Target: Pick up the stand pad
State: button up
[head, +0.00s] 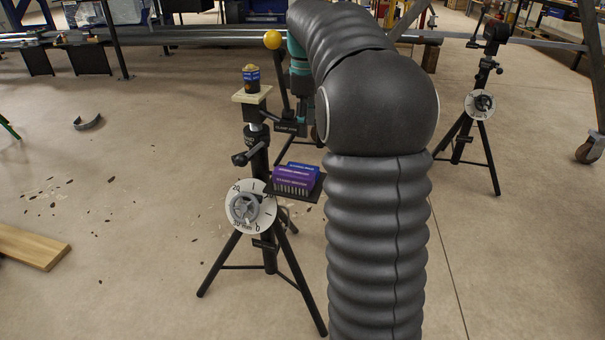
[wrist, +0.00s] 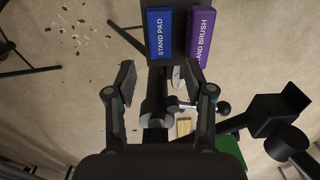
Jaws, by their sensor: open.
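The stand pad is a blue box labelled STAND PAD (wrist: 160,36), at the top of the wrist view. In the head view the blue box (head: 304,168) lies on a small dark shelf (head: 314,194) fixed to the tripod stand. My gripper (wrist: 158,72) is open and empty. Its two fingers lie below the blue box in the wrist view, apart from it, one to each side of its line. In the head view my arm hides much of the gripper.
A purple box (head: 293,181), its label partly readable as "AND BRUSH", sits right beside the blue box. The tripod stand (head: 262,150) carries a pale block (head: 252,95) with a dark can (head: 251,78) on top. Another tripod (head: 465,135) stands at right. A wooden plank (head: 30,245) lies at left.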

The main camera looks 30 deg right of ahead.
aim_at(305, 168)
notch_tip(305, 168, down, 12)
jog(key=shift+f+b, duration=0.1)
jog(key=shift+b, duration=0.85)
jog(key=shift+c, duration=0.2)
jog(key=c, duration=0.7)
